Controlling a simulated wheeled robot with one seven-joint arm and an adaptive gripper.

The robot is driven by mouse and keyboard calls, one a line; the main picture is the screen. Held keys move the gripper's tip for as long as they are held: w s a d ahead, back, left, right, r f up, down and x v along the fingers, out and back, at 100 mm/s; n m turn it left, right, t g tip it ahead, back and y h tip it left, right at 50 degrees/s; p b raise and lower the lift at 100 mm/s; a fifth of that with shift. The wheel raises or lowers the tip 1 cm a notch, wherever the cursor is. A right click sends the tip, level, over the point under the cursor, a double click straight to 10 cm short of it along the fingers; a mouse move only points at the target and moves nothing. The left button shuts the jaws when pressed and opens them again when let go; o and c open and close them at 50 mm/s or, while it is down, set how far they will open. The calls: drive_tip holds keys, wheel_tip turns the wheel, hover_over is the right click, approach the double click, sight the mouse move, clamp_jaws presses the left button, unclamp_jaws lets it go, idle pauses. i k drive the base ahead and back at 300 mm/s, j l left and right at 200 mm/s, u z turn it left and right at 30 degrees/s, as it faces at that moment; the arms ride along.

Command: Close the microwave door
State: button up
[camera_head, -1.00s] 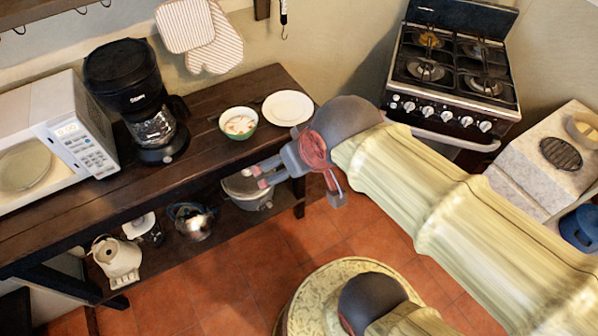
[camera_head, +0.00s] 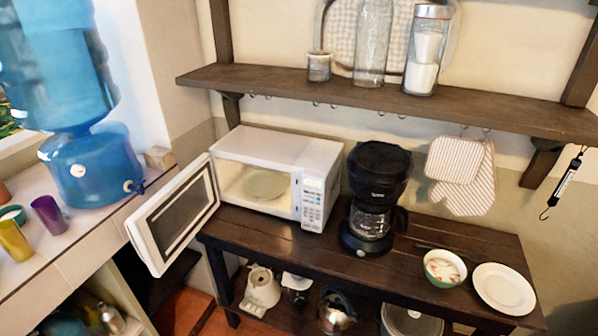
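The white microwave (camera_head: 272,178) stands at the left end of the dark wooden table. Its door (camera_head: 176,213) is wide open, swung out to the left past the table's end and toward me. The lit cavity shows a glass turntable plate (camera_head: 264,184) inside and looks otherwise empty. The control panel (camera_head: 312,202) is on the right of the front. My gripper is not in view now.
A black coffee maker (camera_head: 373,200) stands right of the microwave. A bowl (camera_head: 444,268) and a white plate (camera_head: 504,288) are farther right on the table (camera_head: 290,250). A wall shelf (camera_head: 390,101) runs above. A tiled counter (camera_head: 75,235) with a blue water dispenser (camera_head: 97,165) is close to the door's left.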

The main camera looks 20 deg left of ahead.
sight(179, 222)
drive_tip(key=k+j+u, duration=0.15)
drive_tip(key=j+u, duration=0.25)
drive_tip(key=j, duration=0.2)
drive_tip(key=j+u, duration=0.35)
drive_tip(key=j, duration=0.25)
